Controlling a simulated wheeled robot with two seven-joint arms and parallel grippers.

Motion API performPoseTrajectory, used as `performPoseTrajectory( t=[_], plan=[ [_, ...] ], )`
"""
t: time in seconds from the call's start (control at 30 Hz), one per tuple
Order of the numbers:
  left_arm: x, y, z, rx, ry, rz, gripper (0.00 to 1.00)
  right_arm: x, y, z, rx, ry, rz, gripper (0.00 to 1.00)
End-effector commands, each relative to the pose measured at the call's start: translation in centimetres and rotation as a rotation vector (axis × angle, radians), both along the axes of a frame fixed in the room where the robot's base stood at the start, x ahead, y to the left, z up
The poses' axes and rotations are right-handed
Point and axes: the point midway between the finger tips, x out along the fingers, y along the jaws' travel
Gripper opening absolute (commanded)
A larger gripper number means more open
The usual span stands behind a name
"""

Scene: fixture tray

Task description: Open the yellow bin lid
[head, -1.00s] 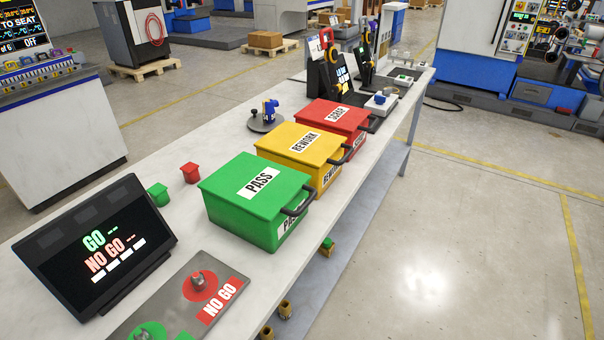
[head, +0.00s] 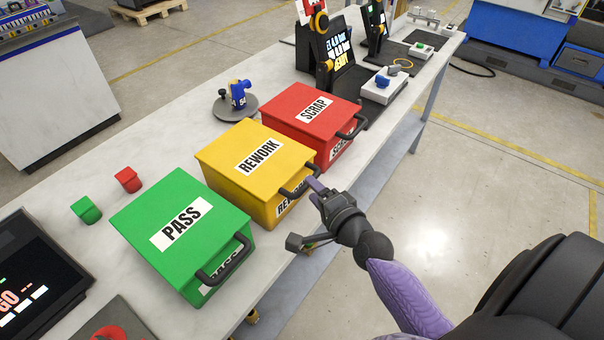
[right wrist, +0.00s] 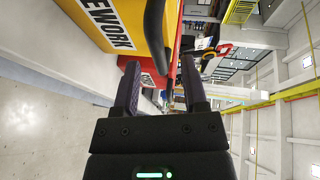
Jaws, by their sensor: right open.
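The yellow bin (head: 245,197) marked REWORK stands on the bench between the green and red bins. Its yellow lid (head: 222,155) is closed. Its black handle (head: 298,190) sticks out on the front side and also shows in the right wrist view (right wrist: 155,35). My right gripper (head: 307,215) is open and empty, at the front of the yellow bin close to the handle. In the right wrist view the fingers (right wrist: 162,85) stand apart with the handle in line with the gap; I cannot tell whether they touch it. My left gripper is out of view.
The green PASS bin (head: 150,222) and red SCRAP bin (head: 290,105) flank the yellow bin closely, both with closed lids and black handles. Small green (head: 86,210) and red (head: 128,179) blocks lie behind the green bin. The floor (head: 480,185) in front of the bench is free.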

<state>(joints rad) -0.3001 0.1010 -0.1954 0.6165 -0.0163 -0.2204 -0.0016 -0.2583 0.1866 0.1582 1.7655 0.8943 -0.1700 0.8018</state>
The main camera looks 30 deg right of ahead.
Motion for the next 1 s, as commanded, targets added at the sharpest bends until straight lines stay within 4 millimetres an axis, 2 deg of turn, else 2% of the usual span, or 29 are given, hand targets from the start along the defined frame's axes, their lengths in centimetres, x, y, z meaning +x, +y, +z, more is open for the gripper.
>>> performPoseTrajectory(
  t=[0.1,0.23,0.4,0.6,0.63,0.67,0.87,0.9,1.0],
  plan=[
    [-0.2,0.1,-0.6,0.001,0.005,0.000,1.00,2.4,0.0,-0.6,0.000,-0.001,-0.001,0.55],
    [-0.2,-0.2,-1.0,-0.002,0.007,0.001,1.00,4.2,0.0,-1.0,0.000,0.000,0.000,0.55],
    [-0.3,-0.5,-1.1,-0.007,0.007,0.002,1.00,5.0,0.0,-1.1,-0.001,0.002,0.000,0.55],
    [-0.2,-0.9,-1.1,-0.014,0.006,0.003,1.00,5.1,0.0,-1.1,-0.002,0.002,0.000,0.55],
    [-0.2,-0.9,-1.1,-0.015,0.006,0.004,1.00,5.1,0.0,-1.1,-0.002,0.002,0.000,0.53],
    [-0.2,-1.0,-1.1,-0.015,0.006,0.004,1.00,5.1,0.0,-1.1,-0.002,0.002,0.000,0.47],
    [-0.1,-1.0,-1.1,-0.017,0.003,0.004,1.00,5.0,0.0,-1.1,-0.002,0.003,0.000,0.05],
    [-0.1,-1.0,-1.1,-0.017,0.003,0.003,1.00,5.0,0.0,-1.1,-0.002,0.004,0.000,0.00],
    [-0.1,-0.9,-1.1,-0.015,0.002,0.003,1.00,5.0,0.0,-1.2,-0.002,0.005,0.001,0.00]
  ],
)
